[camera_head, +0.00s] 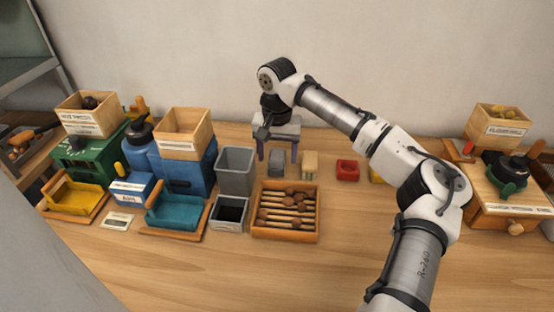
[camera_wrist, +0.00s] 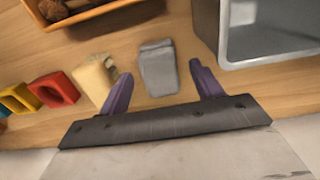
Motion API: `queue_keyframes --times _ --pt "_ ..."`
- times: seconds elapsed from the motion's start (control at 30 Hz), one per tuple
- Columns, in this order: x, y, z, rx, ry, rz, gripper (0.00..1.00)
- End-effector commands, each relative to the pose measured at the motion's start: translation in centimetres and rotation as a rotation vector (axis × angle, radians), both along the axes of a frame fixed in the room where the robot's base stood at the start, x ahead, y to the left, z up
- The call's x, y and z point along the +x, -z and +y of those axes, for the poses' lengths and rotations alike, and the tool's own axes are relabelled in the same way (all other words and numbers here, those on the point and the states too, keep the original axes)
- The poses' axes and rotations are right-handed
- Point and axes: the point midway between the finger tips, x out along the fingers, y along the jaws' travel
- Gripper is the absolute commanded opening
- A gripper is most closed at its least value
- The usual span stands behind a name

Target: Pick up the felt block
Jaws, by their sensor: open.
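The felt block (camera_head: 276,168) appears to be the small grey block standing on the table behind the wooden tray. In the wrist view the grey block (camera_wrist: 158,68) shows a slightly lighter top. My gripper (camera_head: 277,156) is over the back of the table with its purple fingers pointing down. In the wrist view my gripper (camera_wrist: 160,78) is open, with one finger on each side of the grey block. No contact shows, and the height gap is hard to tell.
A cream block (camera_head: 310,164) stands close right of the grey block, beside one finger in the wrist view. A red piece (camera_head: 347,170) is farther right. A grey bin (camera_head: 236,172) stands close left. The wooden tray (camera_head: 285,236) holding brushes and round brown pieces lies in front.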

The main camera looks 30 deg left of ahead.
Motion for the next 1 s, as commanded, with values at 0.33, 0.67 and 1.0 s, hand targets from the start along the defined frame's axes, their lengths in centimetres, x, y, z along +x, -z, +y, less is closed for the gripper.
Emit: queue_keyframes --times 0.33,0.67,1.0 --pt "0.0 2.2 0.0 0.000 0.000 0.000 0.65" --pt "0.0 2.1 0.0 0.000 0.000 0.000 0.34" --pt "0.0 2.1 0.0 0.000 0.000 -0.001 0.15"
